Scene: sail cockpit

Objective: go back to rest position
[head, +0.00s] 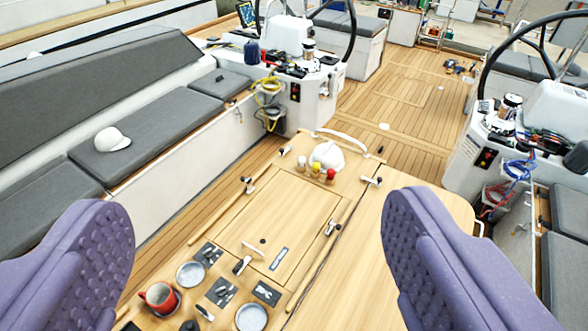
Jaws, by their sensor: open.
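My gripper (258,258) is open in the head view. Its two purple textured fingers come in from the lower left and lower right corners, wide apart. Nothing is between them except the view of the wooden cockpit table (300,215) below and beyond. No object touches the fingers that I can see.
On the table are a red mug (159,298), a grey round dish (251,317) and a white cap (327,156). Another white cap (113,139) lies on the grey bench cushion at left. Steering wheels stand on both sides. The wooden deck (400,100) beyond is mostly clear.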

